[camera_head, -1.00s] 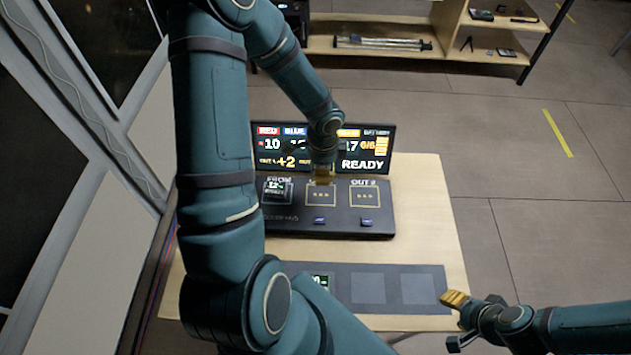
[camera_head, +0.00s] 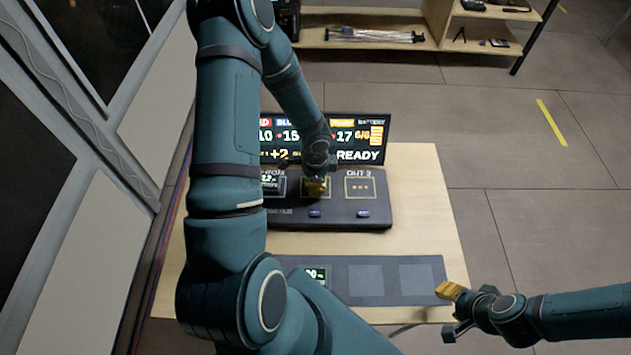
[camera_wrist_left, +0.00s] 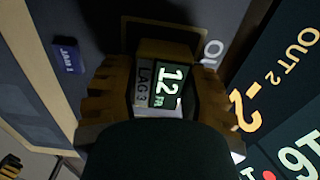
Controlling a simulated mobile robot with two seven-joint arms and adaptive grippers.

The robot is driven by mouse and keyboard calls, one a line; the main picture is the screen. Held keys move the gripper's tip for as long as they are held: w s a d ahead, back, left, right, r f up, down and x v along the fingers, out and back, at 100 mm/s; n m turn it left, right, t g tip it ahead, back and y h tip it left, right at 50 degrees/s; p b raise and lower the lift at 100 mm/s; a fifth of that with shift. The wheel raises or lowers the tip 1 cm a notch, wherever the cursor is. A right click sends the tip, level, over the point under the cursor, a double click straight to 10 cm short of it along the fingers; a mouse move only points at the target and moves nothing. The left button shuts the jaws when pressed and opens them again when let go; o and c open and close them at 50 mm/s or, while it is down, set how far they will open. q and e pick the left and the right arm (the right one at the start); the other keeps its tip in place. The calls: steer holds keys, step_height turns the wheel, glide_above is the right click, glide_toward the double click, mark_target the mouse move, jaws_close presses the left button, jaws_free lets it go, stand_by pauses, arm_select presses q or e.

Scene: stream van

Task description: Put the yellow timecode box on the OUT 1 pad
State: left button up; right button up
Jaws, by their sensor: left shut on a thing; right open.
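My left gripper (camera_head: 316,187) is over the middle pad of the dark console (camera_head: 340,212), just left of the OUT 2 pad (camera_head: 360,188). The pad under it is mostly hidden. In the left wrist view, my left gripper (camera_wrist_left: 160,95) is shut on a small box, seemingly the yellow timecode box (camera_wrist_left: 166,50), with a yellowish-tan edge and a face reading "12 FR" and "LAG 3". I cannot tell whether the box touches the pad. My right gripper (camera_head: 450,304) is open and empty by the table's near right corner.
The console's screen (camera_head: 345,150) stands behind the pads and reads READY. A small display unit (camera_head: 270,182) sits on the FROM pad. A grey mat (camera_head: 390,264) lies in front, with another green-lit unit (camera_head: 316,274) partly behind my arm. The table's right side is bare.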

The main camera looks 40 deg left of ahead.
steer(key=shift+f, duration=0.1)
arm_select(q)
steer(key=shift+f, duration=0.2)
arm_select(e)
steer(key=shift+f, duration=0.15)
arm_select(q)
steer(key=o, duration=1.2)
steer(key=shift+r, duration=0.1)
